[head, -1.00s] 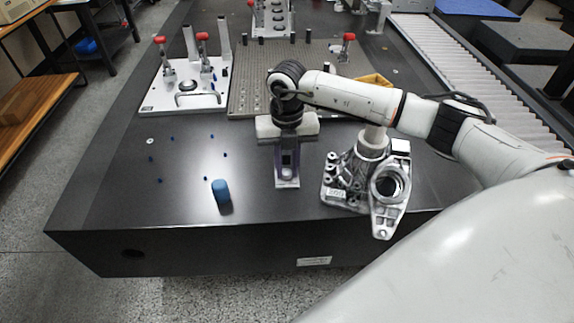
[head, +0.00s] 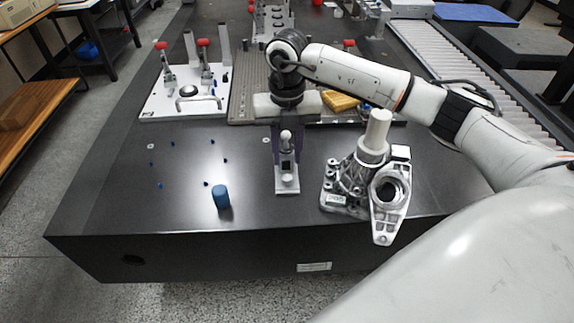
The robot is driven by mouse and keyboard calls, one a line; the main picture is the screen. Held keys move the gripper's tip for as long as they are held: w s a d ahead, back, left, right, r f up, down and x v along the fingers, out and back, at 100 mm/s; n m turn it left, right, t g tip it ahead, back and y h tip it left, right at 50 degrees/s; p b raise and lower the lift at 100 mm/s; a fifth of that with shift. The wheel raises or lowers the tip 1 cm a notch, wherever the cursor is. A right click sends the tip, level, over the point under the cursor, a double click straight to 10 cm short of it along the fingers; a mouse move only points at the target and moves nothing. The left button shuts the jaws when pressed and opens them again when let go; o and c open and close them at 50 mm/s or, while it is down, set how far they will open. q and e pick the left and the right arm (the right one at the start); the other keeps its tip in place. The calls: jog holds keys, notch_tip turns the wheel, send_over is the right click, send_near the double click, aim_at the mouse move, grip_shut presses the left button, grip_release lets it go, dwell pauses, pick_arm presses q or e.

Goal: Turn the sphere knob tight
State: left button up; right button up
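A small pale sphere (head: 286,136) stands upright on a short stem above a narrow silver base plate (head: 287,190) near the middle of the dark table. A round light knob-like part sits low on this stand; its detail is too small to tell. My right gripper (head: 287,148) points down just behind the sphere and stem, its dark fingers showing on either side. The fingers look apart with nothing clearly held between them. Whether they touch the stand I cannot tell. My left gripper is out of view.
A metal casting (head: 388,205) with a pale upright post (head: 377,130) stands right of the stand. A white fixture plate (head: 160,105) with red-tipped clamps stands behind. The table's front edge is close.

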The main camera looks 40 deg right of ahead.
notch_tip(320, 180, up, 4)
jog(key=shift+f, duration=0.2)
dwell(0.4)
